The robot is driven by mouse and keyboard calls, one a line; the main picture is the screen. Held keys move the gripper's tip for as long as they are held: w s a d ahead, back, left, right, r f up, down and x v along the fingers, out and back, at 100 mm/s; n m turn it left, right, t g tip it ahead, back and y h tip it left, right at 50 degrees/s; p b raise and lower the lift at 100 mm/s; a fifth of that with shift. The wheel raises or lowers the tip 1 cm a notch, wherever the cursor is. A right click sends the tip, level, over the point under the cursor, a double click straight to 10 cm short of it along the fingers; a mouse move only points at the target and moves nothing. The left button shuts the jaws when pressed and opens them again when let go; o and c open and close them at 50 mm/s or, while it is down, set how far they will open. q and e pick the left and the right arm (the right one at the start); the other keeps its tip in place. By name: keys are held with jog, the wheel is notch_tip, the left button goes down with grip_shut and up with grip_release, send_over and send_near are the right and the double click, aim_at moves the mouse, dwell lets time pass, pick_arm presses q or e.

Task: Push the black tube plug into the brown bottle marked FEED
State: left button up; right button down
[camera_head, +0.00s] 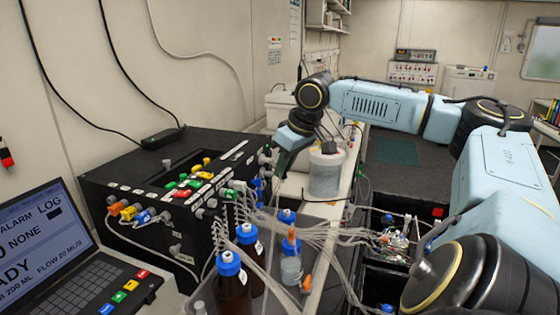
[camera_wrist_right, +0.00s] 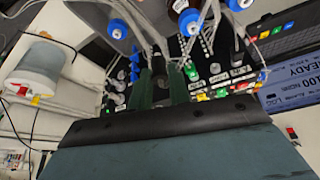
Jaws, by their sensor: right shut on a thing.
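Two brown bottles with blue caps stand in the grey tray (camera_head: 318,228), a front one (camera_head: 233,292) and one behind it (camera_head: 257,257). I cannot read FEED on either. A brown bottle with a blue cap (camera_wrist_right: 190,20) also shows at the top of the right wrist view. My right gripper (camera_head: 281,172) is above and behind the bottles, beside the black box, pointing down. Its two dark green fingers (camera_wrist_right: 161,76) are closed on a small dark thing, which fits the black tube plug but is mostly hidden. My left gripper is out of view.
A black control box (camera_head: 150,185) with coloured connectors stands left of the bottles. Many thin clear tubes cross the tray. A clear bottle (camera_head: 291,268) and a white-lidded tub (camera_head: 326,172) stand close by. A laptop (camera_head: 60,250) is at front left.

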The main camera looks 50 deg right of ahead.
jog(key=shift+d+f+n, duration=0.35)
jog(key=shift+f+n, duration=0.15)
jog(key=shift+f, duration=0.1)
jog(key=shift+y+p, duration=0.3)
jog(key=shift+f+n, duration=0.3)
jog(key=shift+n, duration=0.2)
jog(key=f+n, duration=0.1)
jog(key=w+a+f+n+y+p, duration=0.1)
jog(key=n, duration=0.1)
jog(key=shift+w, duration=0.25)
jog(key=w+a+f+n+g+y+p, duration=0.2)
jog(key=w+a+n, duration=0.2)
jog(key=a+n, duration=0.25)
jog(key=n+b, duration=0.1)
jog(key=b, duration=0.4)
send_over(249, 226)
notch_tip(249, 226, down, 5)
jog(key=shift+w+d+r, duration=0.1)
jog(key=shift+r, duration=0.15)
